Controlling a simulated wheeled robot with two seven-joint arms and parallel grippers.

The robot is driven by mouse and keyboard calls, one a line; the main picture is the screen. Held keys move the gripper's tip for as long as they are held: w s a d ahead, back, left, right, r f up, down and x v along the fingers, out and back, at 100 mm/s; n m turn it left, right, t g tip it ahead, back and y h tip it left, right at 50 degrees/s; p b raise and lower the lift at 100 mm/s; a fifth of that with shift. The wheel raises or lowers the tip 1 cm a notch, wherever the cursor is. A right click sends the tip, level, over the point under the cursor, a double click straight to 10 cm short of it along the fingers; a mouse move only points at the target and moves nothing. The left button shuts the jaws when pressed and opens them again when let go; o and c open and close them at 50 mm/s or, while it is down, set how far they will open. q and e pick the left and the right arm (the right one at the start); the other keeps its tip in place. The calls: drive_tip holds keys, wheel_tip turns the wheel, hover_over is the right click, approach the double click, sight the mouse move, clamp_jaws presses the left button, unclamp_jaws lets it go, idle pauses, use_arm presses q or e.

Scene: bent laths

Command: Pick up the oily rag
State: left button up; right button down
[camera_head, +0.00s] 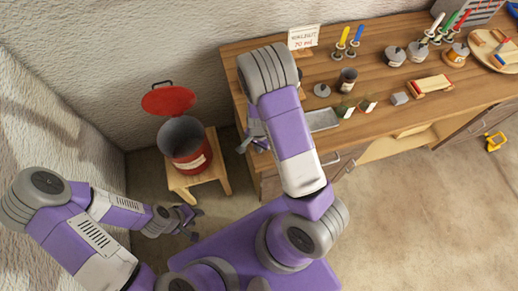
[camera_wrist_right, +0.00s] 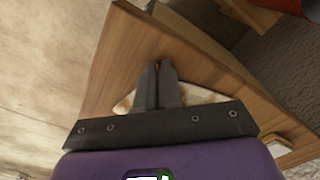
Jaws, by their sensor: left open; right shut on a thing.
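The oily rag (camera_wrist_right: 198,96), a whitish cloth with brown stains, shows behind and on both sides of my right gripper's fingers in the right wrist view. My right gripper (camera_wrist_right: 158,68) is shut on it, over the wooden bench top. In the head view my right gripper (camera_head: 252,143) is at the bench's left front corner, partly behind my arm, and the rag cannot be made out there. My left gripper (camera_head: 195,224) is open and empty, low over the floor at the lower left.
A red can (camera_head: 188,150) with its red lid (camera_head: 168,99) raised stands on a wooden stool (camera_head: 214,172) left of the bench (camera_head: 400,125). A metal tray (camera_head: 322,121), jars, a brush and screwdrivers are on the bench. A yellow object (camera_head: 494,142) lies on the floor at right.

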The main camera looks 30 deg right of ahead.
wheel_tip(320, 180, up, 12)
drive_tip(key=p, duration=1)
drive_tip(key=shift+p, duration=0.3)
wheel_tip(320, 180, up, 9)
